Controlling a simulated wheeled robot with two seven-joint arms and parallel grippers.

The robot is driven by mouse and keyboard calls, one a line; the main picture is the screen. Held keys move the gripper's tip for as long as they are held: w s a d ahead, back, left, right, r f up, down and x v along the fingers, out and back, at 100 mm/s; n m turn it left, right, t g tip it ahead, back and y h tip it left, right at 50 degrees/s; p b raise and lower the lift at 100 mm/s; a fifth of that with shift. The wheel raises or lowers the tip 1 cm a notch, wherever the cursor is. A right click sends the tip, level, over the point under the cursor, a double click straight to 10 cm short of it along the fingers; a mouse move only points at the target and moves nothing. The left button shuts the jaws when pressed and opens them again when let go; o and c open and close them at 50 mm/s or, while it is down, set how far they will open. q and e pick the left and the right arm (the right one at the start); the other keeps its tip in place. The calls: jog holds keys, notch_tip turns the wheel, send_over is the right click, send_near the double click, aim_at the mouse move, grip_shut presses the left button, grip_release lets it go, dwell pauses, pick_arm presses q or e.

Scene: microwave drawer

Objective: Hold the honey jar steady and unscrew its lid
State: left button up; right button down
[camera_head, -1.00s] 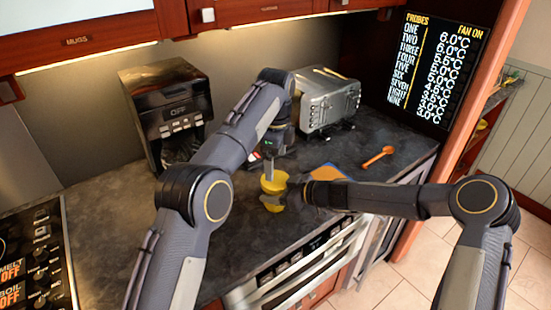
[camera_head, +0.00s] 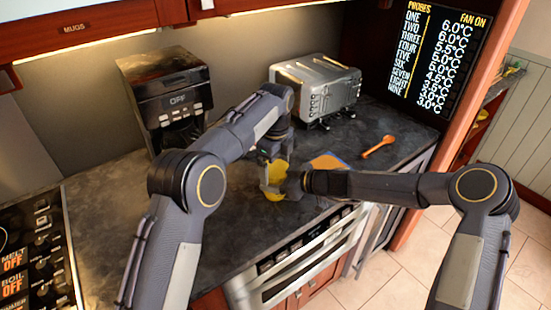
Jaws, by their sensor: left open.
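The honey jar (camera_head: 276,173) shows as a small yellow shape on the dark counter, near its front edge. It is partly covered by my grippers, and I cannot make out its lid as a separate part. My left gripper (camera_head: 268,161) reaches down from above at the jar's top. It is open, and its fingers are small and dark here. My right gripper (camera_head: 291,187) comes in level from the right, with its tips at the jar's lower right side. Whether its fingers are shut on the jar or only beside it is not clear.
A silver toaster (camera_head: 316,88) and a black coffee machine (camera_head: 163,93) stand at the back. A blue and orange flat item (camera_head: 330,162) lies behind my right wrist. An orange spoon (camera_head: 379,147) lies further right. Bare counter (camera_head: 110,215) extends at the left, beside the stove panel (camera_head: 32,250).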

pick_arm(q)
jog(key=c, duration=1)
jog(key=n, duration=0.7)
jog(key=o, duration=1.1)
